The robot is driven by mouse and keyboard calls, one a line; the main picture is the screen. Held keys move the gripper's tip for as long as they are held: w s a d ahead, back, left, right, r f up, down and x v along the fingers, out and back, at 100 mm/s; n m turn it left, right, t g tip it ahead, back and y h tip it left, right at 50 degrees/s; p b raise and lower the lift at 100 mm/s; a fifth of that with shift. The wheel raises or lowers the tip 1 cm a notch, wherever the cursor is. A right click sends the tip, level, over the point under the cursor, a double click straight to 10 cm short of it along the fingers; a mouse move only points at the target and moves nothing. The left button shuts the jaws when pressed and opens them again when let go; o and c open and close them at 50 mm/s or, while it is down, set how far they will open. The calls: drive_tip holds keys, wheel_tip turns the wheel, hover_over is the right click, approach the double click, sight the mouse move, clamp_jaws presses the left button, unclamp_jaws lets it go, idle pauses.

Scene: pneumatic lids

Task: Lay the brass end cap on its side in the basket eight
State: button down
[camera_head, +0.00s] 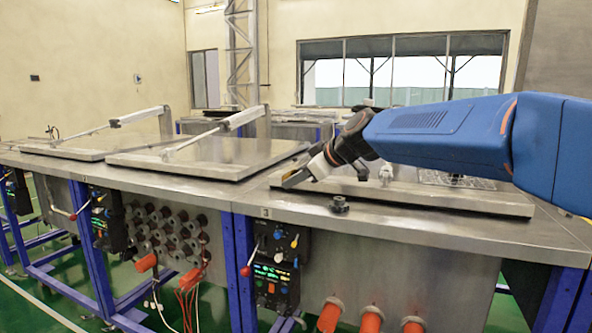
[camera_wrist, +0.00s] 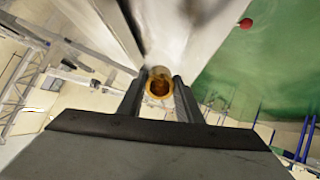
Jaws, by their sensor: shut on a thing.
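The brass end cap (camera_wrist: 159,87) shows in the wrist view as a round gold ring with a darker middle. My gripper (camera_wrist: 160,75) is shut on it, one finger on each side. In the head view my gripper (camera_head: 291,179) is low over the left part of the nearest steel bench top; the cap cannot be made out there. A dark wire grid (camera_head: 456,180) lies on the bench to the right, partly behind my blue arm. I cannot tell whether it belongs to basket eight, and no number eight is readable.
A dark knob (camera_head: 340,205) sits at the bench's front edge. A small silver fitting (camera_head: 386,173) stands behind it. Two flat lids (camera_head: 205,158) (camera_head: 85,148) with arms cover the benches to the left. A control box (camera_head: 275,268) and orange plugs (camera_head: 330,315) are on the front.

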drive_tip(key=shift+f, duration=1.7)
drive_tip(key=c, duration=1.2)
unclamp_jaws()
drive_tip(key=v, duration=1.7)
drive_tip(key=shift+s+d, duration=0.1)
drive_tip(key=shift+d, duration=0.05)
drive_tip(key=s+d+f+m+g+h, duration=0.1)
drive_tip(key=s+d+f+m+h, duration=0.2)
drive_tip(key=s+d+f, duration=0.4)
drive_tip(key=s+d+f+m+g+h, duration=0.1)
drive_tip(key=s+d+f+m, duration=0.5)
drive_tip(key=s+f, duration=0.7)
drive_tip(key=s+d+f+m+g+h, duration=0.1)
drive_tip(key=s+d+f+m+h, duration=0.3)
drive_tip(key=s+d+f, duration=0.4)
drive_tip(key=shift+s+f+m+h, duration=0.15)
drive_tip(key=shift+s+f, duration=0.25)
drive_tip(key=shift+f, duration=0.3)
drive_tip(key=shift+s+f+m+h, duration=0.1)
drive_tip(key=shift+s+f+m, duration=0.2)
drive_tip(key=shift+f, duration=0.45)
drive_tip(key=shift+s+f+m+h, duration=0.1)
drive_tip(key=shift+s+f, duration=0.35)
drive_tip(key=shift+f, duration=0.25)
